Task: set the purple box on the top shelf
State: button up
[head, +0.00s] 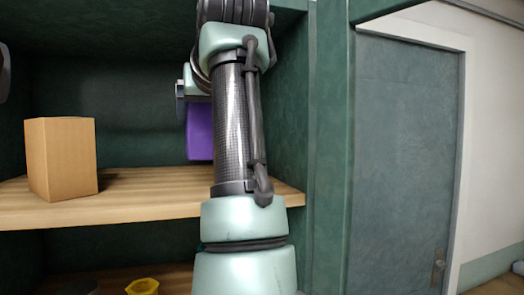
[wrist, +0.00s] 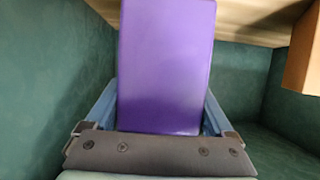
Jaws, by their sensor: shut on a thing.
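The purple box (head: 199,132) shows in the head view partly behind my arm, over the wooden shelf board (head: 130,207) inside the green shelf unit. Its lower edge appears just above the back of the board; I cannot tell whether they touch. In the wrist view the purple box (wrist: 166,65) fills the middle, between the two blue-grey fingers of my gripper (wrist: 160,108), which is shut on it. In the head view the fingers are mostly hidden by my arm.
A tan box (head: 62,158) stands on the board at the left, and it shows at the right edge of the wrist view (wrist: 304,55). Bare board lies between it and my arm. A yellow object (head: 142,287) sits on the level below. A grey door (head: 405,150) is at the right.

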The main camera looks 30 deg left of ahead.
jog(key=shift+f, duration=2.4)
jog(key=shift+s, duration=0.1)
jog(key=shift+f, duration=0.2)
jog(key=o, duration=1.6)
jog(key=shift+r+p, duration=0.2)
jog(key=shift+p, duration=0.1)
jog(key=b+v, duration=0.4)
jog(key=v, duration=0.7)
jog(key=shift+s+d+b, duration=0.3)
jog(key=shift+d, duration=0.05)
